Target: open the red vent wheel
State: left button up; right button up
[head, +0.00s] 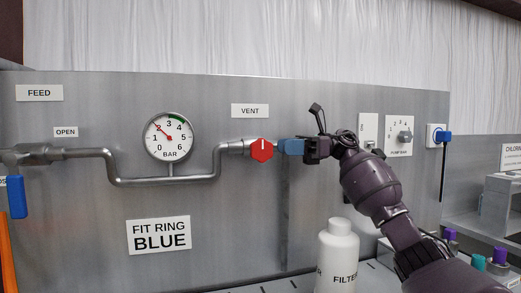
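The red vent wheel (262,150) sits on the pipe's right end, under the VENT label (250,111). A short white mark on it points up. My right gripper (291,147) is just right of the wheel, its blue end pointing left towards it. Whether it touches the wheel, and whether its fingers are open or shut, I cannot tell from this angle. My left gripper is not in view.
A round BAR gauge (169,138) stands left of the wheel, its red needle near 2. A blue lever (17,197) hangs at far left. A white FILTER bottle (337,256) stands below my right arm. A dial (405,136) is on the panel at right.

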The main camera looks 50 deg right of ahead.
aim_at(250, 148)
jog(key=x, duration=0.7)
jog(key=shift+w+a+f, duration=0.1)
grip_shut()
